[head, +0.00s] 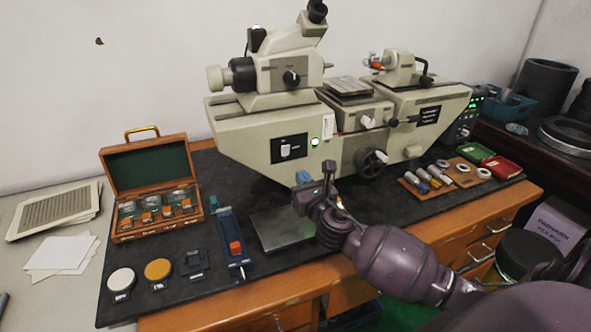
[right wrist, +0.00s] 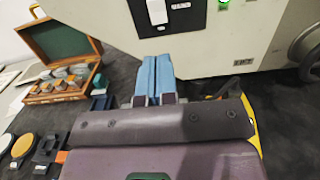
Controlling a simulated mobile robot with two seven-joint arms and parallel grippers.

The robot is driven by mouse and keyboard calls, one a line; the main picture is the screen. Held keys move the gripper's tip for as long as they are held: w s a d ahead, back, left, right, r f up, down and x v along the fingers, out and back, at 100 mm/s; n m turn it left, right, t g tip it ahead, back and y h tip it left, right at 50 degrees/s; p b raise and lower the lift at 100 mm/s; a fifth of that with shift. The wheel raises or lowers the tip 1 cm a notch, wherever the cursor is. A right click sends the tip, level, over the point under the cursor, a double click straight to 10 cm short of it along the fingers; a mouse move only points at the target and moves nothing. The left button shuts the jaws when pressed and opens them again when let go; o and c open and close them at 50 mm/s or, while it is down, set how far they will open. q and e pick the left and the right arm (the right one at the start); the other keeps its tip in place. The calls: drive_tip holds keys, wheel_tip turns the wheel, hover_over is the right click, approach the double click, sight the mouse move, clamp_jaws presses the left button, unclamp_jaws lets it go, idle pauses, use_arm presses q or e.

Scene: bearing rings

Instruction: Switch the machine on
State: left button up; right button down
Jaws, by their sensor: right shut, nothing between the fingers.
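The beige measuring machine (head: 345,115) stands on a dark mat against the wall. On its front left is a black switch panel (head: 278,150) with a white rocker switch (head: 290,150). A green lamp (head: 315,142) right of the panel glows. The rocker also shows at the top of the right wrist view (right wrist: 157,10), with the green lamp (right wrist: 223,3) beside it. My right gripper (head: 303,177) is shut and empty, its blue fingertips below and in front of the panel, apart from the switch. In the right wrist view its fingers (right wrist: 155,75) are together, pointing toward the panel. My left gripper is not in view.
An open wooden case (head: 152,190) stands at left. A metal plate (head: 282,230) lies beneath my right gripper. A blue tool with a red block (head: 232,243) lies left of it. A handwheel (head: 372,162) juts from the machine; a tray of rings (head: 430,180) lies at right.

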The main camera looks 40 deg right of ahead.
drive_tip(key=shift+v, duration=2.4)
drive_tip(key=shift+r, duration=0.1)
drive_tip(key=shift+w, duration=0.1)
drive_tip(key=s+a+f+m+g+h, duration=0.1)
drive_tip(key=s+f+m+g, duration=0.5)
drive_tip(key=m, duration=0.4)
drive_tip(key=s+a+f+m+g, duration=0.25)
drive_tip(key=s+f+m, duration=0.25)
drive_tip(key=s+m, duration=0.5)
drive_tip(key=s+a+f+m+g+y, duration=0.2)
drive_tip(key=s+a+m+g+y, duration=0.35)
drive_tip(key=s+m, duration=0.75)
drive_tip(key=w+a+f+t, duration=0.1)
drive_tip(key=w+f+t, duration=0.6)
drive_tip(key=f, duration=0.4)
drive_tip(key=shift+w+n, duration=0.3)
